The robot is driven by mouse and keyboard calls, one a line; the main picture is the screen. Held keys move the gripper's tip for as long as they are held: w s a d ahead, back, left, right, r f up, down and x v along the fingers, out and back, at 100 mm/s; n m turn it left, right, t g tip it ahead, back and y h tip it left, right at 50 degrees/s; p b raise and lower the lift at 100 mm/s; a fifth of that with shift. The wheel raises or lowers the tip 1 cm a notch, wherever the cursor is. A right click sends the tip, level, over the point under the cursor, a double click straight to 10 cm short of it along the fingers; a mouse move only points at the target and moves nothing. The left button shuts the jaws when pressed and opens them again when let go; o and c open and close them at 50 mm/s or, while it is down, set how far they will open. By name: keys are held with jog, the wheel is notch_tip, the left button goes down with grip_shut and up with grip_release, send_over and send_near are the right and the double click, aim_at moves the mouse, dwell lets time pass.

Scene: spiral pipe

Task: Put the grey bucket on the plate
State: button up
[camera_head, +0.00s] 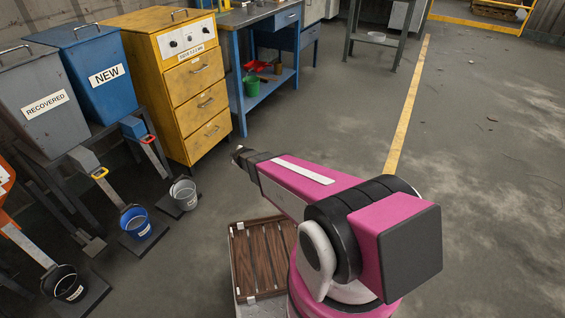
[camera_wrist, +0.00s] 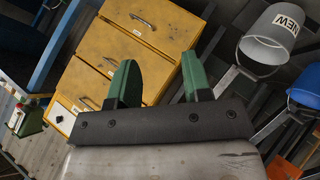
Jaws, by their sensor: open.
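In the wrist view the grey bucket (camera_wrist: 272,38) is at the upper right, with a NEW label and a wire handle. My gripper (camera_head: 241,154) is in the air, to the right of and above the bucket in the head view. In the wrist view its two green fingers (camera_wrist: 159,78) are apart and nothing is between them. A round pale dish (camera_head: 376,37) rests on a far table; I cannot tell if it is a plate.
A blue bucket (camera_head: 136,222) and a black bucket (camera_head: 66,284) stand in a row under chutes. The yellow drawer cabinet (camera_head: 190,90), a blue bin (camera_head: 95,75) and a grey bin (camera_head: 40,105) stand behind. A wooden slatted deck (camera_head: 260,262) is beside my arm.

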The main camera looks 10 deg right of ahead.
jog(key=s+d+r+m+g, duration=0.3)
jog(key=s+d+r+m, duration=0.1)
jog(key=s, duration=0.5)
jog(key=s+d+r+m+g+h, duration=0.1)
jog(key=s+d+r+m+g, duration=0.2)
jog(key=s+d+r, duration=0.4)
jog(key=s+d+r+m+g, duration=0.4)
jog(key=s+d+r+m, duration=0.1)
jog(key=s, duration=0.5)
jog(key=shift+s+d+r+m+h, duration=0.25)
jog(key=shift+s+d+m+h, duration=0.05)
jog(key=shift+d+m, duration=0.1)
jog(key=shift+o, duration=0.5)
jog(key=shift+w, duration=0.1)
